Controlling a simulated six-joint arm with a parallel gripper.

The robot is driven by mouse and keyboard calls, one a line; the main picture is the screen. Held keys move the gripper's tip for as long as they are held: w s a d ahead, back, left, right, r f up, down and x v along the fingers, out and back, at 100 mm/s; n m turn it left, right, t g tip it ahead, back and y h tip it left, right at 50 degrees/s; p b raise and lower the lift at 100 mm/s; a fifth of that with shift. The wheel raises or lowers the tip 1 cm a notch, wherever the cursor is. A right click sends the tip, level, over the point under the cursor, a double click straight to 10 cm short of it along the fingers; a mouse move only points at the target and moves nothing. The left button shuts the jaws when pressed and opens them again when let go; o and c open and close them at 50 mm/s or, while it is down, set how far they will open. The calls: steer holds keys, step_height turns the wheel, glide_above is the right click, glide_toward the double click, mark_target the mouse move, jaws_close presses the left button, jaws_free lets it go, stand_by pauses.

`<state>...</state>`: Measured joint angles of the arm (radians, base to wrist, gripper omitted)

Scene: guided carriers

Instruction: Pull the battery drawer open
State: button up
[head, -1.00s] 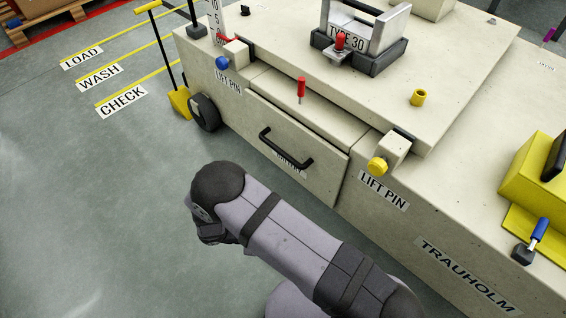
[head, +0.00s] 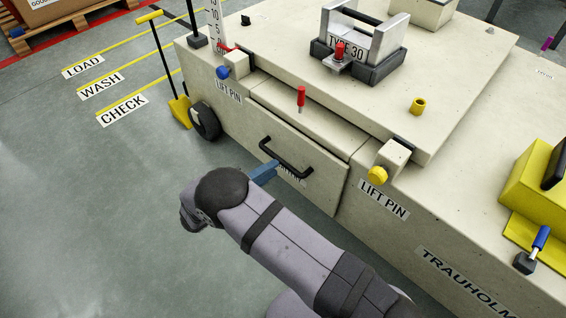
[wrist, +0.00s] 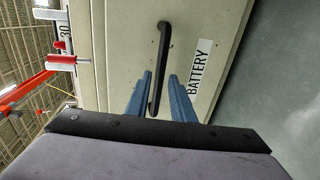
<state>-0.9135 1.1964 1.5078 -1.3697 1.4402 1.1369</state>
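The battery drawer (head: 325,183) is a pale panel in the side of the large cream carrier. In the head view it looks flush with the carrier's side. Its black bar handle (head: 287,158) also shows in the wrist view (wrist: 164,45), beside the BATTERY label (wrist: 199,67). My gripper (wrist: 160,75) is open, with one blue finger on each side of the handle's lower end in the wrist view. I see a gap on both sides, so it is not gripping. In the head view one blue finger (head: 263,173) shows by the handle's left end; my arm hides the rest.
A red pin (head: 301,97) stands above the drawer. A blue-knobbed lift pin (head: 223,72) and a yellow-knobbed one (head: 377,175) flank it. A wheel (head: 204,117) and yellow-footed stand (head: 181,110) are at left. Floor in front is clear.

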mark_target(283, 161)
steer(key=shift+b+x, duration=1.15)
steer(key=shift+x, duration=1.95)
jaws_close()
